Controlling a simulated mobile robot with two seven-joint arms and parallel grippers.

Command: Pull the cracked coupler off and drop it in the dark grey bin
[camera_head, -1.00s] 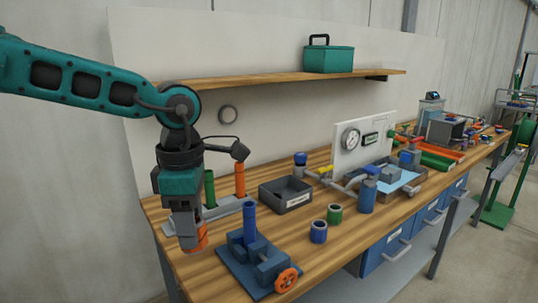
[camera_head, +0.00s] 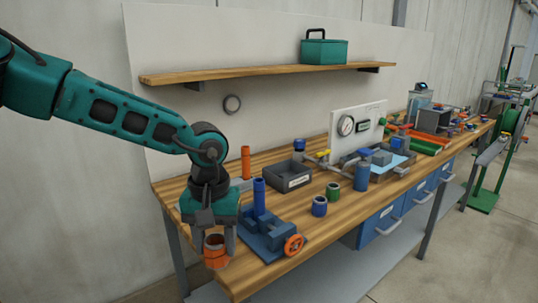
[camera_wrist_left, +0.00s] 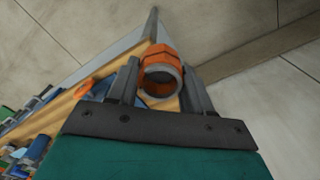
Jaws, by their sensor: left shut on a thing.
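My left gripper (camera_head: 217,247) is shut on an orange coupler (camera_head: 215,253), off the bench's near-left edge. The left wrist view shows the coupler (camera_wrist_left: 161,72) between both fingers, with its grey-rimmed open end facing the camera. No crack can be made out at this size. The dark grey bin (camera_head: 278,178) stands on the bench, to the right of and behind the gripper. It has a pale label on its front, and its visible inside looks empty. My right gripper is not in view.
A blue vice (camera_head: 262,240) with an upright blue pipe (camera_head: 259,197) and orange handwheel (camera_head: 294,245) stands between gripper and bin. An orange pipe (camera_head: 246,162) stands behind. Blue (camera_head: 319,206) and green (camera_head: 333,193) couplers are right of the vice. A wooden shelf (camera_head: 250,73) hangs above.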

